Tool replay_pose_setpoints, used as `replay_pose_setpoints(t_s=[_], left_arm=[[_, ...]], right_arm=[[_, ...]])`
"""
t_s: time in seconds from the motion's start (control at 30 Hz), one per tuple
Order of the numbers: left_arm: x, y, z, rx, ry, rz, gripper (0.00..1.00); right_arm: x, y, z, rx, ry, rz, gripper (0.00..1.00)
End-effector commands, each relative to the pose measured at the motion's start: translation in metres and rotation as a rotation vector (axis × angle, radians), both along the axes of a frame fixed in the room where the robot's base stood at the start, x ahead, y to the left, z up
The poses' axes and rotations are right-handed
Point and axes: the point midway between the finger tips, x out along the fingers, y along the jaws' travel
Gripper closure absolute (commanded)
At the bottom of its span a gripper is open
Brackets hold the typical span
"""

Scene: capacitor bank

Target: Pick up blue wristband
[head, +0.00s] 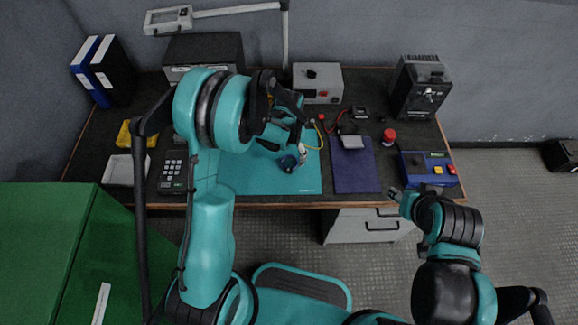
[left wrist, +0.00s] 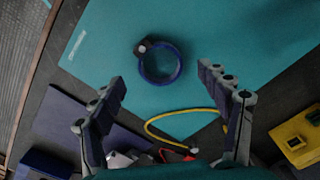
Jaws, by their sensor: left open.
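The blue wristband (left wrist: 178,75) is a dark blue ring with a dark grey clasp, lying on the teal mat (left wrist: 115,70). It also shows in the head view (head: 289,163), below my left gripper (head: 290,118), near the front half of the mat (head: 248,176). In the left wrist view, my left gripper (left wrist: 161,78) is open and empty. Its two fingers stand wide apart, and the wristband shows between and beyond their tips, apart from both. My right gripper (head: 396,194) is in front of the table's right part; its jaw opening is too small to judge.
A yellow cord (left wrist: 180,112) lies near the wristband. A purple mat (head: 355,176) lies to the right, with a blue device (head: 428,174) beyond it. A multimeter (head: 173,171) and white tray (head: 118,170) stand left. The mat around the wristband is mostly clear.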

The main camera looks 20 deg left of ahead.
Motion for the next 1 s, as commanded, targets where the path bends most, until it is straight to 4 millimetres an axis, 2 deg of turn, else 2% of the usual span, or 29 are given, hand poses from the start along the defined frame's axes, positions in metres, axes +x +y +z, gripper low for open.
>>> replay_pose_setpoints(t_s=[0.03,0.2,0.43,0.6,1.0], left_arm=[[0.0,0.0,-0.013,0.0,0.0,0.0,0.24],[-0.001,0.001,-0.035,0.0,-0.001,0.001,0.24],[-0.001,0.001,-0.034,0.0,-0.001,0.001,0.24],[-0.001,0.001,-0.034,0.0,-0.001,0.001,0.65],[-0.001,0.001,-0.032,0.0,-0.001,0.001,0.66]], right_arm=[[0.0,0.0,-0.009,0.0,0.0,0.0,0.59],[0.0,0.0,-0.018,0.0,0.0,0.0,0.59],[0.0,0.0,-0.016,0.0,0.0,0.0,0.59],[0.0,0.0,-0.016,0.0,0.0,0.0,0.59],[0.0,0.0,-0.015,0.0,0.0,0.0,0.59]])
